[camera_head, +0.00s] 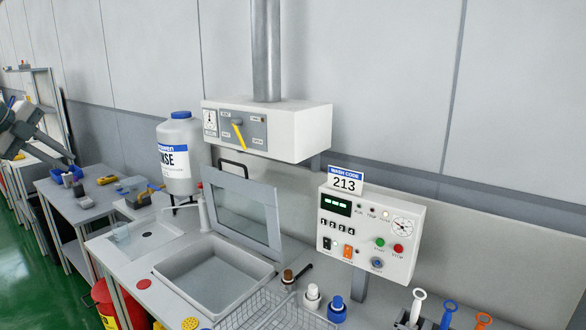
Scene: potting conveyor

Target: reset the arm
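My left gripper (40,139) is at the far left edge of the head view, dark grey and partly cut off by the frame. It hangs in the air in front of the shelf and side table. Nothing is visibly held in it, and the gap between its fingers is not clear. My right gripper and arm are not in view.
A sink (214,278) with a raised glass lid (243,215) is set in the counter. A control box (368,236) stands right, under a "213" sign (345,182). A hood (268,130) hangs above. A rinse tank (181,158), wire basket (272,312) and side table (88,212) surround it.

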